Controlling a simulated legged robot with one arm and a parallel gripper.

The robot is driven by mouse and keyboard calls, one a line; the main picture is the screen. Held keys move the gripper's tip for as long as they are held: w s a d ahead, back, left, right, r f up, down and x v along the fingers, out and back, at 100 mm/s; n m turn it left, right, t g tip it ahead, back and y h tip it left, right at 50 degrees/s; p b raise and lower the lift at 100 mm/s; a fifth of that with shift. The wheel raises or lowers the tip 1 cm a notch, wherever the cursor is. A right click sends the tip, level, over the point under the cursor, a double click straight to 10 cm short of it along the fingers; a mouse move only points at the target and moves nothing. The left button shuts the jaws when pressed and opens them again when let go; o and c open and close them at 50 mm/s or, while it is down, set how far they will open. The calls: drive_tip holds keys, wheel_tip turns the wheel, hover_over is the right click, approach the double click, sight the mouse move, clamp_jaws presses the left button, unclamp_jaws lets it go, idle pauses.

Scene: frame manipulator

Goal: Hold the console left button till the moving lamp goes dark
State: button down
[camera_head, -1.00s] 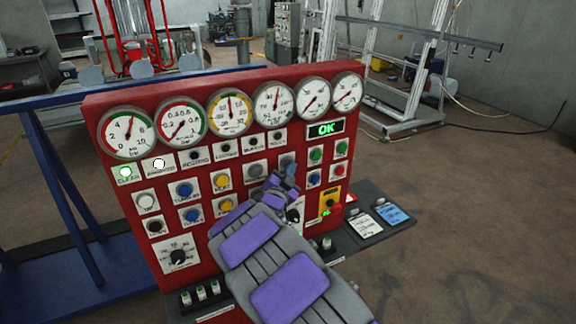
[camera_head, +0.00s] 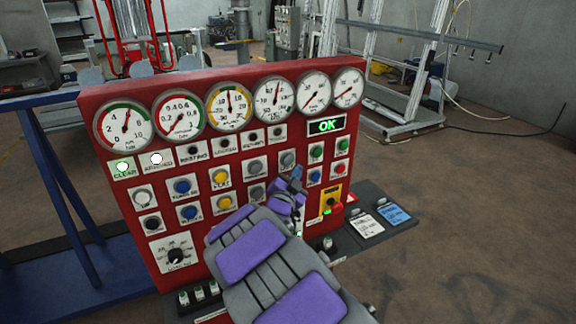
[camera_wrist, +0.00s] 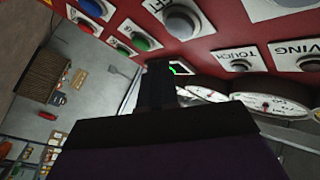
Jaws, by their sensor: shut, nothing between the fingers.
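The red console (camera_head: 140,205) stands in front of me with gauges, lamps and buttons. A grey button (camera_head: 287,160) right of centre has a label ending in "FT" in the wrist view (camera_wrist: 181,20); its first letters are cut off. My gripper (camera_head: 297,174) is shut and empty, just below and right of this button. In the wrist view its dark fingers (camera_wrist: 160,82) appear apart from the button. The moving lamp (camera_head: 250,137) in the lamp row looks dark; its label shows partly in the wrist view. My arm hides the lower middle of the panel.
The display (camera_head: 326,126) reads OK. A blue rail (camera_head: 60,180) stands left; floor at right is open.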

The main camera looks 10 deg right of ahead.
drive_tip(key=shift+s+d+b, duration=0.25)
drive_tip(key=shift+s+b, duration=0.1)
drive_tip(key=shift+s, duration=0.25)
drive_tip(key=shift+s+d+b, duration=0.2)
drive_tip(key=shift+s+b, duration=0.1)
drive_tip(key=shift+s, duration=0.3)
drive_tip(key=s+a+f+n+g+y, duration=0.2)
drive_tip(key=s+f+n+g+y, duration=0.25)
drive_tip(key=s, duration=0.45)
drive_tip(key=s+a+f+n+g+y, duration=0.25)
drive_tip(key=s+g+y, duration=0.25)
drive_tip(key=s, duration=0.5)
drive_tip(key=s+d+n+g, duration=0.2)
drive_tip(key=s+g, duration=0.3)
drive_tip(key=s, duration=1)
drive_tip(key=s+d+n+g, duration=0.2)
drive_tip(key=s+n+g, duration=0.1)
drive_tip(key=s, duration=1.3)
drive_tip(key=shift+s+d+f+n+g+h, duration=0.2)
drive_tip(key=shift+d+f+n+g+h, duration=0.2)
drive_tip(key=shift+g, duration=0.45)
